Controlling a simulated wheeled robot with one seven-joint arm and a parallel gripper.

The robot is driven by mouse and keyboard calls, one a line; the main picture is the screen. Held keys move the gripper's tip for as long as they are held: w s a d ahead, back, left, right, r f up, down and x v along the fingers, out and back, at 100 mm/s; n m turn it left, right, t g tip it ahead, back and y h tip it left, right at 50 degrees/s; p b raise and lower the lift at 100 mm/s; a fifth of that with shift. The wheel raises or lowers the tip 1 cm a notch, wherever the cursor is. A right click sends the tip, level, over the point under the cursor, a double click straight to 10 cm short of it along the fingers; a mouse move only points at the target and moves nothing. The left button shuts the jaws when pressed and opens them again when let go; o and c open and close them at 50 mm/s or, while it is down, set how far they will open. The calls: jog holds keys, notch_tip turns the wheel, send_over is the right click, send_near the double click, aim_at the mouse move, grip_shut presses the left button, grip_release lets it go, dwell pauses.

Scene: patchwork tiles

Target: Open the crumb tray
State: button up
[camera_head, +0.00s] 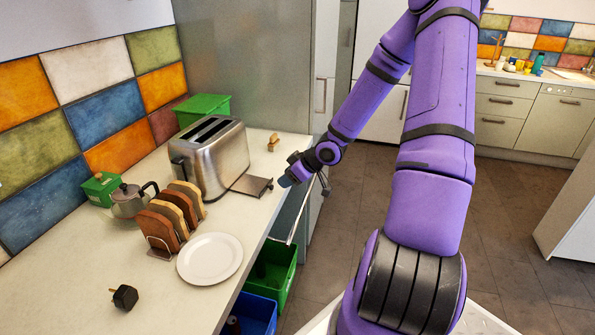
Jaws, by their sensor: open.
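A silver toaster (212,158) with two slots stands on the counter against the tiled wall. Its crumb tray (250,185), a flat metal plate, sticks out from the toaster's base toward the counter's front edge. A small dark tab shows at the tray's outer end. My gripper (284,182) is just right of that tab, at the counter's edge, and is open. The fingers are small in view, and I cannot tell whether they touch the tab.
A toast rack with slices (178,212), a white plate (210,259), a teapot (131,200) and a black plug (124,297) are on the counter (75,270). A green box (203,106) is behind the toaster. Green (271,272) and blue (252,313) bins stand below the front edge.

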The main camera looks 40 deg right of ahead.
jog(key=shift+v, duration=2.35)
jog(key=s+a+r+m+g+h, duration=0.1)
jog(key=s+a+r+h, duration=0.15)
jog(key=r, duration=0.35)
jog(key=s+a+r+m+g+h, duration=0.1)
jog(key=s+a+r+h, duration=0.15)
jog(key=r, duration=0.45)
jog(key=s+a+r+m+g+h, duration=0.1)
jog(key=r+h, duration=0.2)
jog(key=r, duration=0.3)
jog(key=s+a+r+m+y, duration=0.1)
jog(key=s+a+r+y, duration=0.1)
jog(key=s+a+r, duration=0.3)
jog(key=s+a+r+m+y, duration=0.1)
jog(key=s+a+r, duration=0.4)
jog(key=s+a, duration=0.3)
jog(key=s, duration=0.4)
jog(key=shift+s+r+m+y, duration=0.3)
jog(key=shift+s+y, duration=0.1)
